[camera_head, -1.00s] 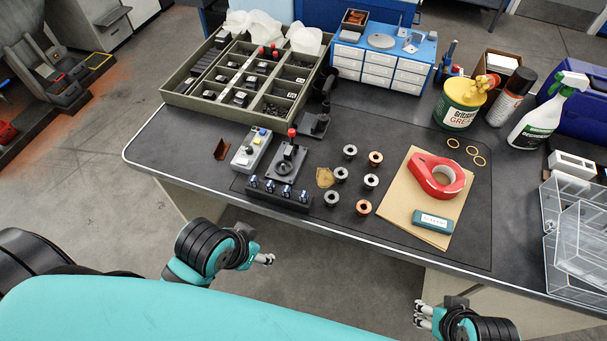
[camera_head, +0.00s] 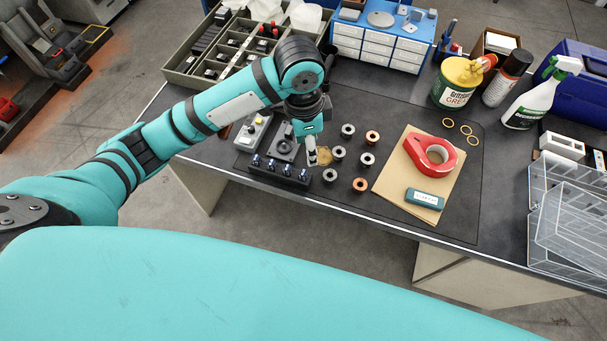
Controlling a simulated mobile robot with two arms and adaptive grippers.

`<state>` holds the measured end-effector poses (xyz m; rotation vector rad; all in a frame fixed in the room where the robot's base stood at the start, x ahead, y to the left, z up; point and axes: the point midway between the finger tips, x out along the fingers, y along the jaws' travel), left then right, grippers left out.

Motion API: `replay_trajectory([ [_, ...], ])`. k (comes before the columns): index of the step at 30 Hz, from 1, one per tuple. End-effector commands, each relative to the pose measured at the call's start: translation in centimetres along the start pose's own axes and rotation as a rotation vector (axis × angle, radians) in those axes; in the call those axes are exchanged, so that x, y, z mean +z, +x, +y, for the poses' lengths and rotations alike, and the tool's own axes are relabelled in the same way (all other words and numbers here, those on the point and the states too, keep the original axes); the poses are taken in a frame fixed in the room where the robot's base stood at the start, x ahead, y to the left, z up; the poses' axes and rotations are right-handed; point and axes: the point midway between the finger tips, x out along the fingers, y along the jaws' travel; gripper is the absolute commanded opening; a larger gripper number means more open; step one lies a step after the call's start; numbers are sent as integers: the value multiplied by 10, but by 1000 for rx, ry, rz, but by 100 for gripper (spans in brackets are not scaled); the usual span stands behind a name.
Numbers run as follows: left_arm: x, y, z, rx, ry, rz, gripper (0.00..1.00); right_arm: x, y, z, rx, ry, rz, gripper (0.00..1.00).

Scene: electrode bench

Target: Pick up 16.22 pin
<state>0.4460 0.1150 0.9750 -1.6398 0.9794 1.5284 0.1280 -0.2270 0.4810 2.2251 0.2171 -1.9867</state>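A black rack (camera_head: 279,178) stands near the bench's front edge, holding a row of several short pins with bluish metallic tops. Any size marks are too small to read, so I cannot tell which is the 16.22 pin. The rightmost pin (camera_head: 303,174) is nearest to my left gripper (camera_head: 311,159). That gripper points down just behind and right of the rack's right end, beside a tan patch (camera_head: 324,156). Its fingers are small and partly hidden, and I see nothing clearly held. My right gripper is out of view.
A black fixture (camera_head: 283,151) and a grey control box (camera_head: 248,133) stand behind the rack, partly covered by my arm. Several grey and copper flanged spools, such as one copper spool (camera_head: 360,185), stand to the right. Beyond them lies a red tape dispenser (camera_head: 430,157).

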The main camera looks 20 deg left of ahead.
Motion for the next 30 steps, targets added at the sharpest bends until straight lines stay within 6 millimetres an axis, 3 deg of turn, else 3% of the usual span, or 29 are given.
replay_trajectory([
  [3, 6, -16, -18, -12, 13, -55, 47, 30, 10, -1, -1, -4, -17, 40],
  [8, 10, -15, -24, -8, 16, -84, 47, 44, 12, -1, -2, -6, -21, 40],
  [21, 17, 73, -25, -8, 15, -84, 47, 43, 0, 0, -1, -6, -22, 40],
  [30, 18, 101, -25, -9, 17, -80, 47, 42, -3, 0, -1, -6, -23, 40],
])
